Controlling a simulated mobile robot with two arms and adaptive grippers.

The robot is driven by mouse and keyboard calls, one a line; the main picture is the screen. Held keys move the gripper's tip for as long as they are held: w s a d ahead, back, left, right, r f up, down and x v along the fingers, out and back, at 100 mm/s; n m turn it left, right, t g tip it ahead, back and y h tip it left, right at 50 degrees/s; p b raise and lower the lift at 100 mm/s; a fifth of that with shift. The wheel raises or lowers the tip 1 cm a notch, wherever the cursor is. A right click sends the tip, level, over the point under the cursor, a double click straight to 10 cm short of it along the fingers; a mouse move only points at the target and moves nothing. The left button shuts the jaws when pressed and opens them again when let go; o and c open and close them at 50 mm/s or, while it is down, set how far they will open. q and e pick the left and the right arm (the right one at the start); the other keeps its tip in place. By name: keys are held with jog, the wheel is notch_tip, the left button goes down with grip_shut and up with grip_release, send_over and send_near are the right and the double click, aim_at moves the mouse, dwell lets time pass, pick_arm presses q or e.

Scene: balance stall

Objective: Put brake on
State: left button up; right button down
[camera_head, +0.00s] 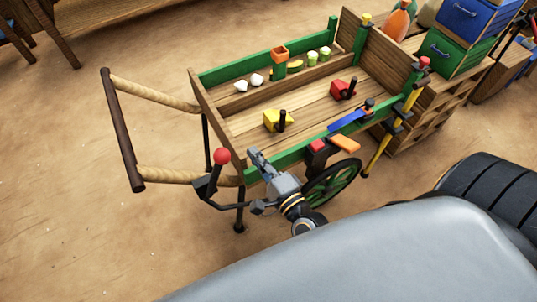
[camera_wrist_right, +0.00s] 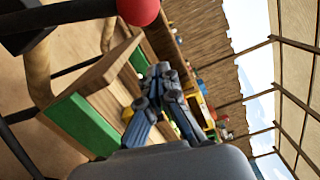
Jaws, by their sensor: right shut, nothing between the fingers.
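A wooden handcart (camera_head: 200,95) with green side rails stands in the middle of the head view. A brake lever with a red ball knob (camera_head: 221,156) on a dark stem rises by its near left corner. The knob also shows at the top of the right wrist view (camera_wrist_right: 138,10). My right gripper (camera_head: 256,157) is shut and empty beside the cart's near rail, a little right of the knob and apart from it. Its closed fingers show in the wrist view (camera_wrist_right: 160,75). The cart's spoked wheel (camera_head: 332,187) is partly hidden behind my right arm. My left gripper is out of view.
The cart bed holds a yellow piece (camera_head: 272,119), a red piece (camera_head: 341,90) and small cups. A blue bar (camera_head: 347,121) and an orange block (camera_head: 345,144) sit along the near rail. Coloured drawers (camera_head: 455,52) stand at the right.

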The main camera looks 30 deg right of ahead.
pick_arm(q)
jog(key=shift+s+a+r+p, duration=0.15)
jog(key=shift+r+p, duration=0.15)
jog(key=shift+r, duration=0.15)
pick_arm(e)
jog(key=a, duration=0.4)
jog(key=shift+w+r, duration=0.1)
jog(key=shift+r, duration=0.2)
